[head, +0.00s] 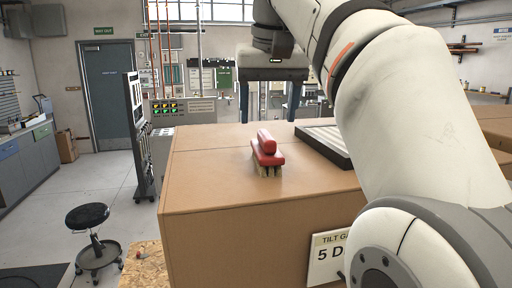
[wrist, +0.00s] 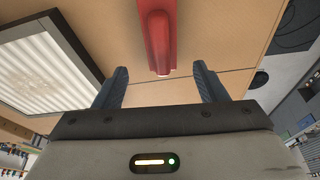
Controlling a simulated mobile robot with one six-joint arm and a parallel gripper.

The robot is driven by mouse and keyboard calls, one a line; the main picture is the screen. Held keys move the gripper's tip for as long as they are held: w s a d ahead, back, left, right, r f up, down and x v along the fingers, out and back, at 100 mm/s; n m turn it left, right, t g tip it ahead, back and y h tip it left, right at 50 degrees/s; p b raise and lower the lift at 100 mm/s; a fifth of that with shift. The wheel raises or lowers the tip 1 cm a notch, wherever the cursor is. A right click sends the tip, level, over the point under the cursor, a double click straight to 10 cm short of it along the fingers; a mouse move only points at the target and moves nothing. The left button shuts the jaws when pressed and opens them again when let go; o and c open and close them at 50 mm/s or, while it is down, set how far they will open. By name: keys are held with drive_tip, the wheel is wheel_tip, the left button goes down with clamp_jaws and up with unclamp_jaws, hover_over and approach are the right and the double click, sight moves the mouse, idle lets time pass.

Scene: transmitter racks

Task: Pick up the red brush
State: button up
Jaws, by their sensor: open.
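The red brush (head: 267,152) lies on top of a large brown box (head: 210,195), its pale bristles facing down. My gripper (head: 266,116) is above and behind the brush in the head view, open and empty, its two dark fingers pointing down. In the wrist view the brush (wrist: 157,38) shows as a red body at the top, cut off by the picture edge. It lines up between the two finger tips (wrist: 159,70), a little to the right of their left finger, and touches neither as far as I can see.
A dark-framed white panel (head: 328,142) lies on the box right of the brush. A label plate (head: 328,257) is on the box's front. A black stool (head: 92,236) stands on the floor at left. The box top left of the brush is clear.

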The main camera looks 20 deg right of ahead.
sight(266, 134)
drive_tip(key=shift+s+f, duration=0.2)
drive_tip(key=shift+f, duration=0.55)
drive_tip(key=x, duration=0.5)
drive_tip(key=shift+s+a+f, duration=0.1)
drive_tip(key=shift+a, duration=0.05)
drive_tip(key=shift+w+f, duration=0.2)
drive_tip(key=shift+f, duration=0.1)
drive_tip(key=shift+s, duration=0.1)
drive_tip(key=shift+c, duration=0.3)
drive_tip(key=c, duration=1.1)
drive_tip(key=shift+r, duration=0.2)
